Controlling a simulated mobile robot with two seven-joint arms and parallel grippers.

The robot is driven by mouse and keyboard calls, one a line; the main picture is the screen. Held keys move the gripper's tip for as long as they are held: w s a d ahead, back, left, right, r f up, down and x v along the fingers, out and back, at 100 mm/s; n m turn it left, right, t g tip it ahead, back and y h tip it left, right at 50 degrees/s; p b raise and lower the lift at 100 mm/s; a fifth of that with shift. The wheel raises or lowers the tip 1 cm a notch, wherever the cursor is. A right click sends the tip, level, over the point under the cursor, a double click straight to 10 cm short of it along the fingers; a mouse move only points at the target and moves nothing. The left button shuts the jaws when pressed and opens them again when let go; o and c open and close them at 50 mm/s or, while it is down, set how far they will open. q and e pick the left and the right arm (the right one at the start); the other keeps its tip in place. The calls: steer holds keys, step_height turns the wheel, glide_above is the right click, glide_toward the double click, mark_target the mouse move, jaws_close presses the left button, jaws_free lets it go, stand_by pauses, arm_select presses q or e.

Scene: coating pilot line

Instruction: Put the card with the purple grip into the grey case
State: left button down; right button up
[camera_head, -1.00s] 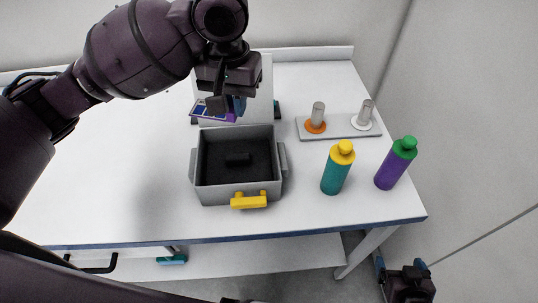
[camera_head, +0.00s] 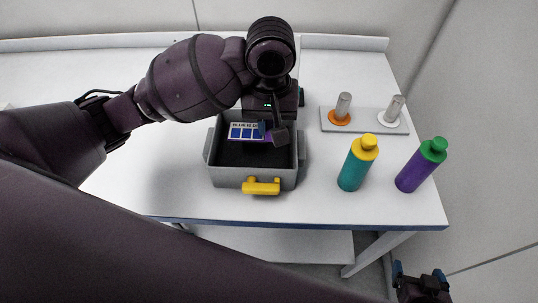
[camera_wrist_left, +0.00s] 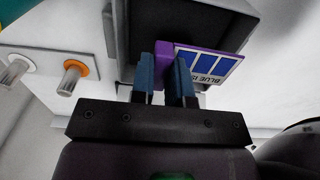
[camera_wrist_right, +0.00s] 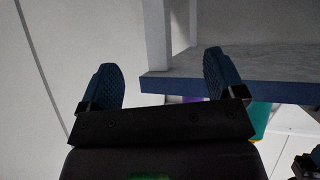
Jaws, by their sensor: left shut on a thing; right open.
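My left gripper (camera_head: 268,131) is shut on the purple grip of the card (camera_head: 246,131), which has a white face with blue panels. The card appears over the back part of the case opening; its exact height over the rim is hard to tell. In the left wrist view the fingers (camera_wrist_left: 165,75) pinch the purple grip, with the case (camera_wrist_left: 190,22) beyond. My right gripper (camera_head: 420,278) is open and empty, low beyond the table's front right corner.
A teal bottle with yellow cap (camera_head: 353,172) and a purple bottle with green cap (camera_head: 413,172) stand right of the case. Behind them a grey plate (camera_head: 364,124) carries two pegs with an orange and a white ring. The table left of the case is clear.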

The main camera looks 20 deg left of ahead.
arm_select(q)
glide_above(270, 163)
step_height(270, 163, down, 5)
steer(key=shift+b, duration=0.4)
step_height(270, 163, down, 5)
steer(key=shift+r+b, duration=0.1)
steer(key=shift+b, duration=0.35)
steer(key=shift+f, duration=0.2)
arm_select(e)
step_height(270, 163, down, 2)
steer(key=shift+s+d+f, duration=0.1)
steer(key=shift+s, duration=0.05)
